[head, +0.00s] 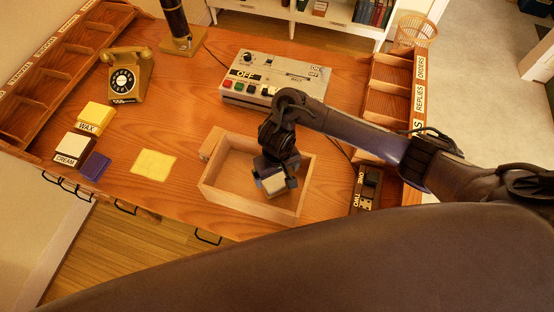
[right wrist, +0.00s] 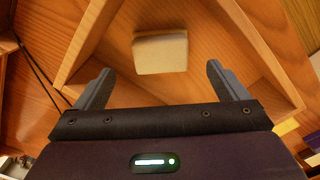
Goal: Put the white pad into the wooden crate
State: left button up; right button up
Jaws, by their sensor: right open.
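The white pad (head: 273,184) is a small pale block inside the walls of the wooden crate (head: 243,204), towards its right side. In the right wrist view the pad (right wrist: 160,52) shows whole, with the crate's wood (right wrist: 262,40) around it. My right gripper (head: 275,181) reaches down into the crate's opening over the pad. Its two fingers (right wrist: 160,72) are wide apart, with a gap on each side of the pad and no contact visible. I cannot tell for sure whether the pad rests flat on the crate floor. My left gripper is not in view.
Left of the crate lie a yellow square (head: 153,164), a block marked WAX (head: 97,117), a block marked CREAM (head: 73,149) and a blue pad (head: 95,166). A switch console (head: 275,82) stands behind. A small switch box (head: 367,188) sits close right of the crate.

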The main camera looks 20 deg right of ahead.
aim_at(277, 183)
notch_tip(277, 183, up, 5)
jog(key=shift+f, duration=0.1)
dwell(0.8)
